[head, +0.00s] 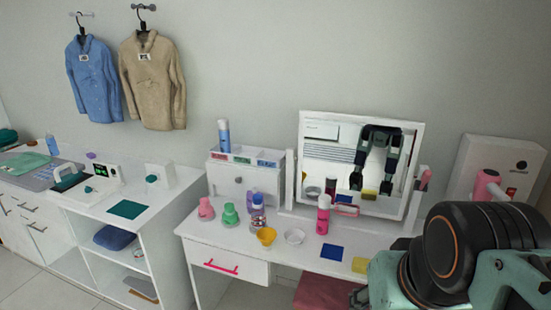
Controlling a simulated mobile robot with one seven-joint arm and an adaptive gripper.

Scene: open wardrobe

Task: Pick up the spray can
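A pink spray can with a white band (323,215) stands upright on the white dressing table (215,233), in front of the mirror. A second tall can, blue and white (223,136), stands on the white drawer box at the back left. Which one the task means is not shown. My arm fills the lower right corner, and most of my gripper is hidden or out of frame there. The mirror shows what looks like my gripper's reflection (372,186), with two dark fingers spread apart and nothing between them. No contact with either can is visible.

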